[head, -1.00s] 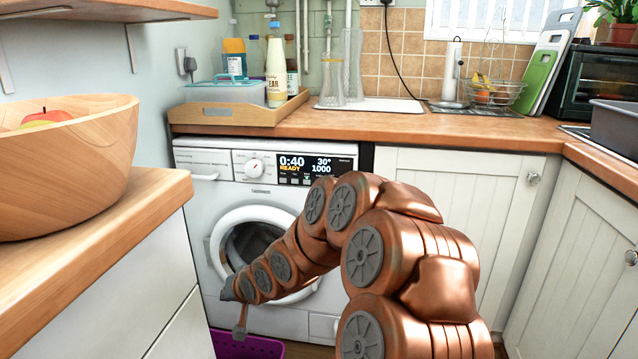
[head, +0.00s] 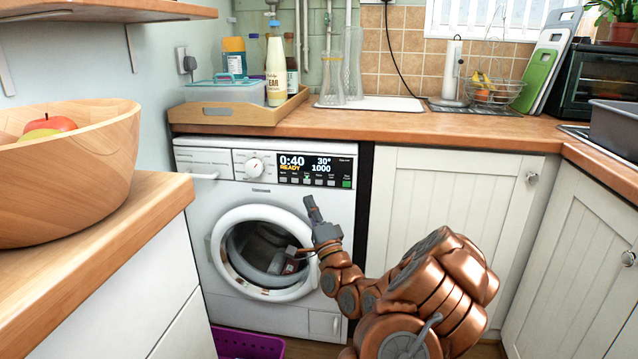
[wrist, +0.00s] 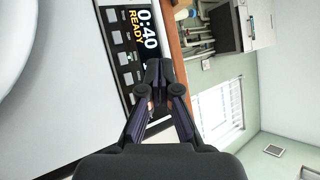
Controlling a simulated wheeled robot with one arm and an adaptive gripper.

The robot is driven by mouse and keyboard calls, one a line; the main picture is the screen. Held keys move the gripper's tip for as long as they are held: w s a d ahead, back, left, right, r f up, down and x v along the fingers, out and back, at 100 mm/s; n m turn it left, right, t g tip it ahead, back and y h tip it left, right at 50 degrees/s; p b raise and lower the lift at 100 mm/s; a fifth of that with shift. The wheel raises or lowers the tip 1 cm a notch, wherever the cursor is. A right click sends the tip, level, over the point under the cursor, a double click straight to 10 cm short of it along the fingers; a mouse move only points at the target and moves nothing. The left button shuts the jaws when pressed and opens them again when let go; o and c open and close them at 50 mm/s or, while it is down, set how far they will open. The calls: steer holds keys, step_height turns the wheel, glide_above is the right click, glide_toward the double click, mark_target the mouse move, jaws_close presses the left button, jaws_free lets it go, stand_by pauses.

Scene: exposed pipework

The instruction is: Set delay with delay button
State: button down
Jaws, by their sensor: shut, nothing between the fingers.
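The washing machine (head: 230,195) stands under the counter with its round door shut. Its black control panel (head: 334,164) shows 0:40, READY, 30° and 1000. A row of small grey buttons (head: 306,181) runs below the display, with a green one (head: 346,184) at the right end. The labels are too small to tell which button is delay. My gripper (head: 311,206) is shut and empty, pointing up just below the button row and apart from it. In the wrist view the closed fingertips (wrist: 159,72) appear beside the panel (wrist: 117,8), covering part of it.
A round dial (head: 254,166) is left of the display. A wooden tray (head: 228,116) with bottles stands on the counter (head: 440,128) above. A purple basket (head: 250,344) sits on the floor. A worktop with a wooden bowl (head: 75,180) juts in at left.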

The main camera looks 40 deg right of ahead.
mark_target(319, 182)
steer(key=shift+s+d, duration=0.1)
steer(key=shift+s, duration=0.05)
steer(key=shift+r, duration=0.1)
steer(key=shift+w+d+p, duration=0.4)
steer(key=shift+w+d, duration=0.45)
steer(key=shift+d, duration=0.35)
steer(key=shift+w+d+p, duration=0.45)
steer(key=shift+w+d, duration=0.4)
steer(key=shift+d, duration=0.35)
steer(key=shift+w+d+p, duration=0.4)
steer(key=shift+w+d, duration=0.45)
steer(key=shift+d, duration=0.35)
steer(key=shift+w+d, duration=0.45)
steer(key=shift+d, duration=0.2)
steer(key=shift+s+a, duration=0.45)
steer(key=shift+a, duration=0.25)
